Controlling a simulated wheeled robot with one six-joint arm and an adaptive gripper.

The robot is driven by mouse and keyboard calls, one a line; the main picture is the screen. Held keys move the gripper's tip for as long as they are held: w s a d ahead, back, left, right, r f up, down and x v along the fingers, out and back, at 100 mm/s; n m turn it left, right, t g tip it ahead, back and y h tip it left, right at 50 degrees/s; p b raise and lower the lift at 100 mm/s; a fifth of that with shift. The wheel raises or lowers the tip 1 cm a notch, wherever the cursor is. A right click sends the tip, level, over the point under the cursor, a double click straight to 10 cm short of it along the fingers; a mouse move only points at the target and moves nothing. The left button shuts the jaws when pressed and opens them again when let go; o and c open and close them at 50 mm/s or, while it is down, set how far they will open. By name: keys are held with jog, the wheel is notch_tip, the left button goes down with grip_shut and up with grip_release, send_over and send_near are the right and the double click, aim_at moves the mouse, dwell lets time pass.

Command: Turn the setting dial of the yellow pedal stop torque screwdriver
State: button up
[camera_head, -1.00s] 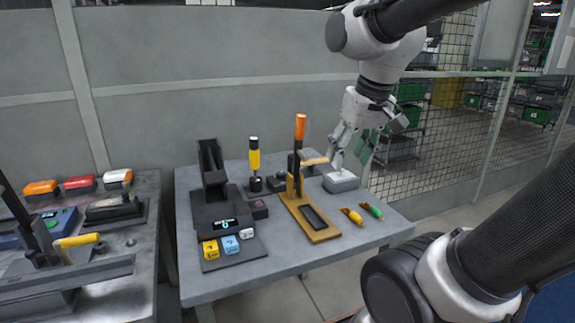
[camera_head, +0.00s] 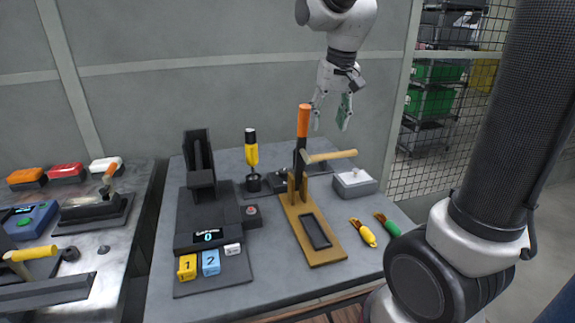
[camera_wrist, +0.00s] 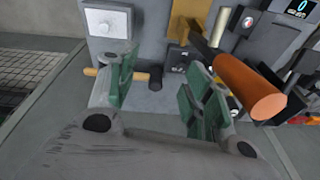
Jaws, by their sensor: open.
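The yellow torque screwdriver (camera_head: 252,154) stands upright in a small dark round base, with a black upper section and a pale cap on top. I take it as the task's tool; markings on its dial are too small to read. My gripper (camera_head: 330,118) is open and empty, high above the back right of the table, right of the screwdriver and apart from it. In the wrist view my open gripper (camera_wrist: 158,75) shows green finger pads. An orange handle (camera_wrist: 250,92) is close beside its right finger there.
A grey box (camera_head: 355,182) is below the gripper. A black fixture (camera_head: 200,170) stands left. Small yellow (camera_head: 368,236) and green (camera_head: 393,228) tools lie front right.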

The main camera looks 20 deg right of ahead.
jog(key=w, duration=0.1)
jog(key=m+g, duration=0.1)
jog(key=g, duration=0.1)
send_over(284, 171)
notch_tip(284, 171, down, 12)
jog(key=shift+d+r, duration=0.1)
jog(key=shift+r, duration=0.15)
notch_tip(284, 171, down, 7)
jog(key=shift+w+r, duration=0.1)
jog(key=shift+f, duration=0.7)
jog(key=c, duration=1)
